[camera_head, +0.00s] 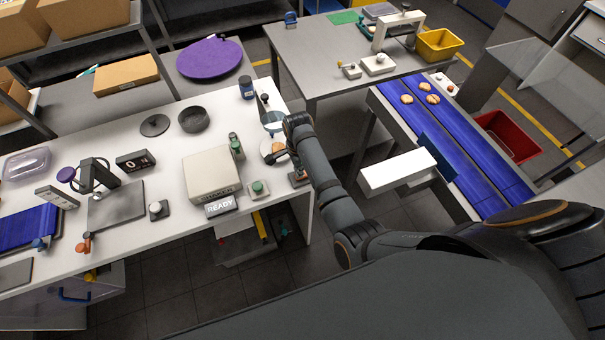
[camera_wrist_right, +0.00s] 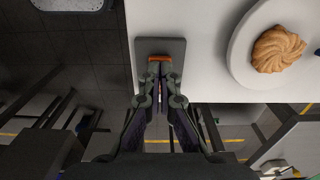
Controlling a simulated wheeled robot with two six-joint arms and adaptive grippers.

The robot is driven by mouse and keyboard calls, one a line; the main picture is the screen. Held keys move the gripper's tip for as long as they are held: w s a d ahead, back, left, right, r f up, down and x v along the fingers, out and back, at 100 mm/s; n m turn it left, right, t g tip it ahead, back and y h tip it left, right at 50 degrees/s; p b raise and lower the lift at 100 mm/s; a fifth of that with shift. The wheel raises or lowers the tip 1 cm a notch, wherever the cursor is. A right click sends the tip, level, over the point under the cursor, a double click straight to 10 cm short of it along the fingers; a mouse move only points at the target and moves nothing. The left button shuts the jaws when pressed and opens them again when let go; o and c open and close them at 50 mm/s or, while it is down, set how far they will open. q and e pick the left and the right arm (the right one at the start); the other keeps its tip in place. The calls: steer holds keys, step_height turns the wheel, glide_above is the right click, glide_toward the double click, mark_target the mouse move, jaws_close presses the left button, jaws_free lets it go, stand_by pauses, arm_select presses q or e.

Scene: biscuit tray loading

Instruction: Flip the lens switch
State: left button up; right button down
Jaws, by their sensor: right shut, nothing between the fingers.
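A small grey switch plate (camera_wrist_right: 175,46) with an orange-brown lever (camera_wrist_right: 160,58) lies at the white table's corner in the right wrist view. In the head view the switch plate (camera_head: 299,181) is partly hidden by my right arm. My right gripper (camera_wrist_right: 160,72) is shut and empty, its fingertips at the lever's near edge; I cannot tell whether they touch it. In the head view my right gripper (camera_head: 294,171) is small and dark over the table's right end. A round clear lens (camera_head: 272,117) stands behind it. My left gripper is out of view.
A biscuit (camera_wrist_right: 277,49) sits on a white plate (camera_wrist_right: 238,48) beside the switch. A beige box (camera_head: 211,174) with a READY sign (camera_head: 221,206) and a green button (camera_head: 258,188) stand left of my gripper. The table edge is very close.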

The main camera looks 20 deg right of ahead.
steer(key=shift+s+f, duration=0.1)
steer(key=shift+f, duration=0.05)
step_height(320, 180, up, 3)
steer(key=p, duration=0.2)
steer(key=shift+f+p, duration=0.2)
steer(key=shift+p, duration=0.15)
steer(key=shift+r, duration=2.2)
